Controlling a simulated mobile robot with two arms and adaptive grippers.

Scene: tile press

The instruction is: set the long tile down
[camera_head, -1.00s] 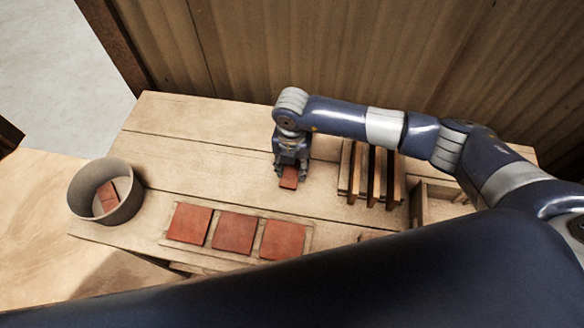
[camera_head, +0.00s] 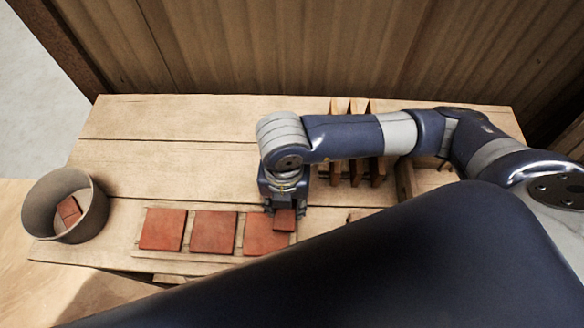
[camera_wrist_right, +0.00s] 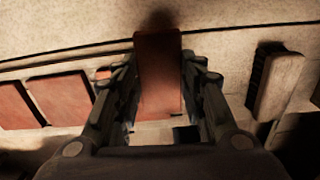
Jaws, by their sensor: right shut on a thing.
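My right gripper (camera_head: 284,209) is shut on a long reddish tile (camera_head: 285,219). In the right wrist view the long tile (camera_wrist_right: 158,75) stands between the two fingers. In the head view the held tile overlaps the right end of a row of square red tiles; I cannot tell whether it touches anything below. The row has a left tile (camera_head: 162,230), a middle tile (camera_head: 213,232) and a right tile (camera_head: 262,236), partly hidden by the gripper and held tile. They lie on a pale wooden board (camera_head: 190,260). My left gripper is not in view.
A round grey-brown bowl (camera_head: 96,212) with reddish tile pieces (camera_head: 69,211) stands at the left. A wooden slatted rack (camera_head: 357,172) stands behind my right arm. The back left of the table (camera_head: 170,125) is clear. A wooden wall rises behind it.

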